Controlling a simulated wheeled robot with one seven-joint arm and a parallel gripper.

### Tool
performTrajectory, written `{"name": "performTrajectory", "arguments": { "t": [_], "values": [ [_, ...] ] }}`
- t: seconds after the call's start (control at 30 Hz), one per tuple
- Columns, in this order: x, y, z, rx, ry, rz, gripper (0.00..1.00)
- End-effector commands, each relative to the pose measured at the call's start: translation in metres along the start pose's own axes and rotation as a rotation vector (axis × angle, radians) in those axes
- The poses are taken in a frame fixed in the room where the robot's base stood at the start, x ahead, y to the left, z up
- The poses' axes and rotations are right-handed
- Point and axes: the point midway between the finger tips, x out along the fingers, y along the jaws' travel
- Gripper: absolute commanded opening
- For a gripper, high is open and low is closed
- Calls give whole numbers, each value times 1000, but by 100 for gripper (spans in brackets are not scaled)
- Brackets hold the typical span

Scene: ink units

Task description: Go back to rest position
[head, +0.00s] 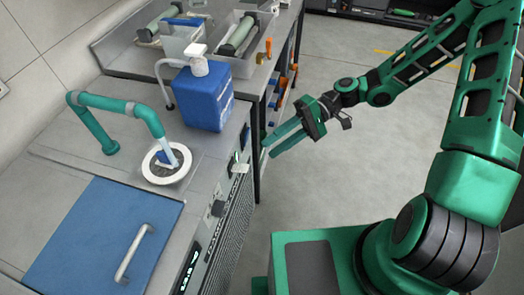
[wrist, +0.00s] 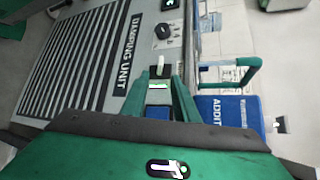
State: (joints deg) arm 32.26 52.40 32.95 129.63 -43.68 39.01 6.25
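My gripper (head: 268,146) is in the middle of the head view, to the right of the counter's front edge and over the floor side. Its two green fingers point left toward the front panel of the unit and stand apart with nothing held. In the wrist view the gripper (wrist: 159,78) also shows two separated fingers. Through the gap between them a small pale part (wrist: 158,86) of the front panel shows; I see no contact with it. My arm reaches in from the right of the head view.
The damping unit's panel has a dark knob (head: 218,208) and vents. On the counter stand a blue canister (head: 204,98), a teal tap (head: 110,103), a white-ringed basin (head: 160,180) and a blue lid (head: 95,240) with a handle. Grey floor (head: 330,190) is clear on the right.

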Motion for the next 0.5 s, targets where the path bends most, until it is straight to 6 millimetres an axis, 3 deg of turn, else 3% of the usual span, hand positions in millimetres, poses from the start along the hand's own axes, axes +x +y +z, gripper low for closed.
{"name": "performTrajectory", "arguments": {
  "t": [0.2, 0.5],
  "values": [
    [-16, 0, 0, 0, 1, 0, 27],
    [-17, 0, 0, 0, -1, 0, 27]
  ]
}}
